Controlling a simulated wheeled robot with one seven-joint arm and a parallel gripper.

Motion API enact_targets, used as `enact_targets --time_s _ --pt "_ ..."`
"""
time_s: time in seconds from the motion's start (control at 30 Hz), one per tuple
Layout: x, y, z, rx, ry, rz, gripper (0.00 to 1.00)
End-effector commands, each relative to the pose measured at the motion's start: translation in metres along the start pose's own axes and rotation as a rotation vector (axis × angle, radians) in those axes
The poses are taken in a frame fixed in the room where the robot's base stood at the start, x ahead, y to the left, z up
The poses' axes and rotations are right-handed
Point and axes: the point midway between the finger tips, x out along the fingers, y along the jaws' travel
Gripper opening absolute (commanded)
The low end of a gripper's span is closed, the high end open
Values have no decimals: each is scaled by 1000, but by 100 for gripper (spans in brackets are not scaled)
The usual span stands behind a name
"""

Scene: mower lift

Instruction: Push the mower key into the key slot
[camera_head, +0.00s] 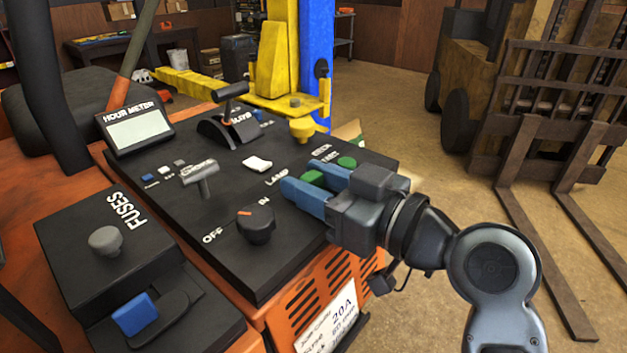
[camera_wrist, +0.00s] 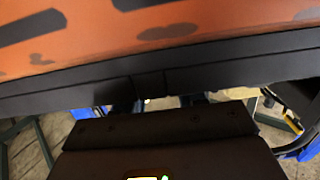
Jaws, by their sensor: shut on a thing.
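My gripper (camera_head: 299,175) reaches in from the right in the head view, low over the right part of the black control panel (camera_head: 187,222). Its two blue fingers are closed on a small green piece (camera_head: 313,178); this looks like the mower key, but its shape is mostly hidden. A second green spot (camera_head: 347,161) shows just beyond the far finger, by white lettering. I cannot make out the key slot; the fingers and wrist cover that part of the panel. In the wrist view, a bright green and white bit (camera_wrist: 148,178) shows at the bottom edge.
A T-handle (camera_head: 199,177), a lever (camera_head: 230,115) and an hour meter (camera_head: 136,128) stand farther left. A yellow post (camera_head: 283,45) rises behind the panel.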

Motion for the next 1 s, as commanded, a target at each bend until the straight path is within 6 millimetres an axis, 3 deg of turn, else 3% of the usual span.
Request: enact_targets --time_s 0.33,0.67,1.0 --pt "0 0 0 0 0 0 70" --pt "-5 0 1 0 0 1 70" --pt "-57 0 2 0 0 2 70"
